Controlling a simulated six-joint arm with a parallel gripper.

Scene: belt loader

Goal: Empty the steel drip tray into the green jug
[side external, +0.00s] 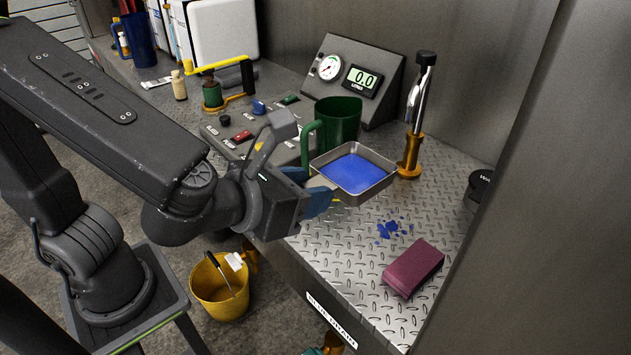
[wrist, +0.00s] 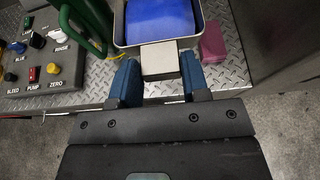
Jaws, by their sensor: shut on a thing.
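The steel drip tray (side external: 383,185) holds a flat layer of blue liquid (side external: 354,172). It looks level and stands in front of the green jug (side external: 343,122), partly hiding its lower part. My gripper (side external: 322,188) is shut on the tray's tab handle (wrist: 158,61), with a blue finger on each side of it in the wrist view (wrist: 156,82). I cannot tell how far the tray is above the bench. The jug is upright with its handle to the left; its inside bottom is hidden. In the wrist view the tray (wrist: 198,24) is cut by the top edge.
A gauge box (side external: 357,82) reading 0.0 stands behind the jug. A chrome-handled brass pump (side external: 415,120) stands right of the tray. Blue spots (side external: 385,230) and a maroon block (side external: 413,267) lie on the diamond-plate bench (side external: 345,262). A button panel (side external: 238,132) lies left of the jug.

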